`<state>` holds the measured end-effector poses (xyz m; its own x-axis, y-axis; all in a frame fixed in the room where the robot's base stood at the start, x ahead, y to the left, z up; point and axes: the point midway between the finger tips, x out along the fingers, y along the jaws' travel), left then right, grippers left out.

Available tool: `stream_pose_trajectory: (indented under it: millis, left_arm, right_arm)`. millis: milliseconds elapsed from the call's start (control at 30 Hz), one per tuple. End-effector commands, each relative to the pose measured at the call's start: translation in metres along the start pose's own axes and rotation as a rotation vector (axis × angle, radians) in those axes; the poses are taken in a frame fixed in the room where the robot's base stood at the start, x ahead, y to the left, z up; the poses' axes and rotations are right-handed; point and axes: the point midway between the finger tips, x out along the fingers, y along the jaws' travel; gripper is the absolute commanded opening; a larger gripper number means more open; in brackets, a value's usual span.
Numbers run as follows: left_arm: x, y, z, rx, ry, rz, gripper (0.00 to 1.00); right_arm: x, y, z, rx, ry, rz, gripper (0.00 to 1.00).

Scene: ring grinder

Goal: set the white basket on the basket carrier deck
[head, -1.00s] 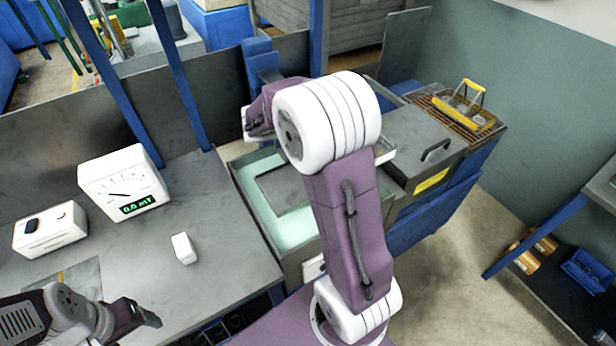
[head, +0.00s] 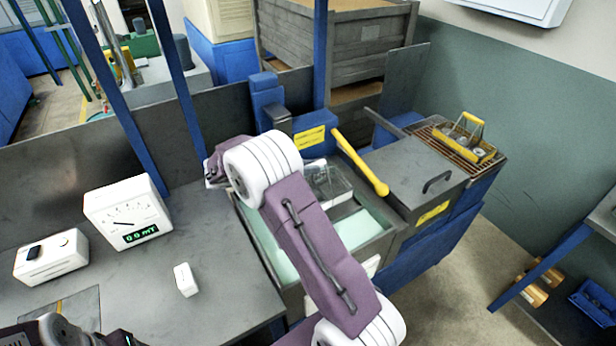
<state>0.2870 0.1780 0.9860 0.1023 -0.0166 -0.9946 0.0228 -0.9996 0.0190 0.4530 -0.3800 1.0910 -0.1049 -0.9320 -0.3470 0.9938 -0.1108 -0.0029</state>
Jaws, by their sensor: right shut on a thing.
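A pale, see-through basket (head: 330,186) hangs or rests over the tank (head: 372,246) with pale green liquid, to the right of my right arm's white joint. Its left part is hidden by that arm. My right gripper's jaws are hidden behind my own arm, on the basket's side. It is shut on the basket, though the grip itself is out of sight. The basket carrier deck cannot be clearly told under the basket. My left gripper (head: 122,339) is only partly in view at the bottom left edge; its jaws cannot be made out.
A yellow lever (head: 360,162) slants over the tank's back right. A lidded grey box (head: 415,172) and a yellow-handled basket (head: 464,140) on a grate stand right. A meter (head: 128,214), a white box (head: 50,255) and a small white block (head: 185,280) sit on the left bench.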

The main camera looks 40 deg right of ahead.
Motion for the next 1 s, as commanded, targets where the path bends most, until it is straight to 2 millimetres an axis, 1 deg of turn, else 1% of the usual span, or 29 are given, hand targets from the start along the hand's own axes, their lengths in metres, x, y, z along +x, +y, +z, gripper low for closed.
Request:
stream_pose_trajectory:
  millis: [67,200,300,667,700,733,767,1000]
  left_arm:
    - [0.000,0.000,0.000,0.000,0.000,0.000,0.72]
    - [-0.002,0.000,0.000,0.000,0.000,0.000,0.72]
    - [-0.003,0.000,0.000,0.000,0.000,0.000,0.72]
    - [-0.001,0.000,0.000,0.000,0.000,0.000,0.72]
    - [-0.002,0.000,0.000,0.000,0.000,0.000,0.72]
    - [-0.002,0.000,0.000,0.000,0.000,0.000,0.72]
    - [-0.002,0.000,0.000,0.000,0.000,0.000,0.72]
    - [-0.002,0.000,0.000,0.000,0.000,0.000,0.72]
  right_arm:
    - [0.001,0.000,-0.003,-0.001,-0.002,0.000,0.00]
    - [0.009,0.000,-0.025,-0.005,-0.002,-0.001,0.00]
    - [0.013,0.000,-0.035,-0.002,-0.002,0.000,0.00]
    - [0.015,0.000,-0.040,0.000,-0.001,0.001,0.00]
    - [0.015,0.000,-0.040,0.000,0.000,0.001,0.27]
    - [0.015,0.000,-0.040,0.000,0.000,0.001,0.36]
    - [0.015,0.000,-0.040,0.000,0.000,0.001,0.38]
    - [0.015,0.000,-0.039,0.000,0.000,0.001,0.38]
